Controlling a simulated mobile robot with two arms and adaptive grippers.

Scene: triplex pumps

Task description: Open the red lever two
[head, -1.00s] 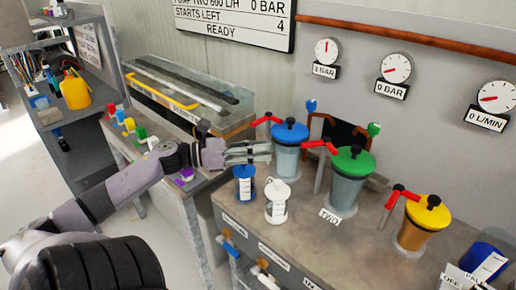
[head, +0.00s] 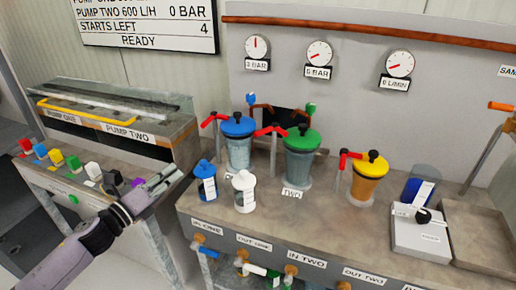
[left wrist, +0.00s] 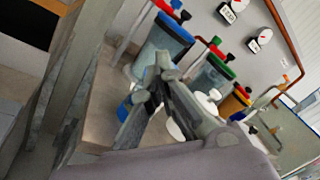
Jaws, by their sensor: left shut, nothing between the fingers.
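Three red levers stand on thin posts along the back of the pump bench. One red lever (head: 214,119) is left of the blue-lidded canister (head: 239,145). A second red lever (head: 268,131) is left of the green-lidded canister (head: 302,155), which has a "TWO" label at its foot. A third red lever (head: 349,156) is by the yellow-lidded canister (head: 369,182). My left gripper (head: 167,178) is shut and empty, left of the small blue bottle and apart from the levers. In the left wrist view, its fingers (left wrist: 160,65) partly cover the bench. My right gripper is not in view.
A small blue bottle (head: 205,182) and a white bottle (head: 244,191) stand in front of the canisters. Labelled valves line the bench front. Coloured switches (head: 73,163) line the left bench.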

